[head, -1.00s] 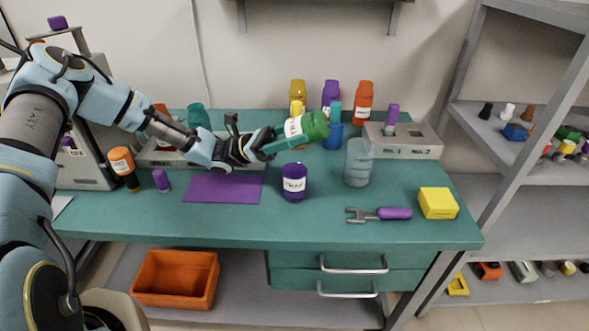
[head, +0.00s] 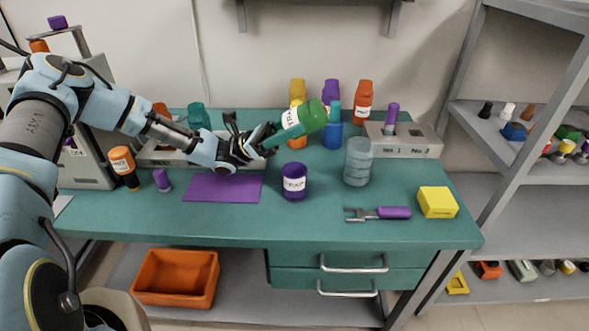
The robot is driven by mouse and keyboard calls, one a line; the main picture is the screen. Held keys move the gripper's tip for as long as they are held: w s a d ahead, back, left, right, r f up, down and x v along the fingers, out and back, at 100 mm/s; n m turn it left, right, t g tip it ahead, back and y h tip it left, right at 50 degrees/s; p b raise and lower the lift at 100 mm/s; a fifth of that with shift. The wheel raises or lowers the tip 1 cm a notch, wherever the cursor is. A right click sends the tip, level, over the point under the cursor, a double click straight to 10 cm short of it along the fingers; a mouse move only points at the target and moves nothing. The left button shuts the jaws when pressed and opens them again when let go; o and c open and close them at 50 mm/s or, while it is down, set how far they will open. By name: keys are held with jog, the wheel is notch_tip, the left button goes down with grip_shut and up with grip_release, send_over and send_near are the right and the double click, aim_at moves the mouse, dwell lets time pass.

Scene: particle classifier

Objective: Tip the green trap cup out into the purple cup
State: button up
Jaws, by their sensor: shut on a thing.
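The green trap cup (head: 303,119) has a white label and is held in the air above the teal bench, tilted on its side with its closed-looking end up to the right. My gripper (head: 268,139) is shut on it at its lower left end. The purple cup (head: 294,182), labelled TRAP, stands upright on the bench below and slightly left of the green cup's right end. I cannot see inside either cup, and no contents show falling between them.
A clear beaker (head: 358,162) stands right of the purple cup. A purple mat (head: 223,188) lies to its left. A purple-handled wrench (head: 380,213) and a yellow box (head: 438,202) lie front right. Bottles, including a yellow one (head: 298,93), and a grey rack (head: 413,141) stand behind.

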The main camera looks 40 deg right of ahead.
jog(key=shift+w+a+r+g+h, duration=0.15)
jog(key=shift+w+r+g+h, duration=0.05)
jog(key=shift+r+g+h, duration=0.35)
dwell(0.5)
dwell(0.9)
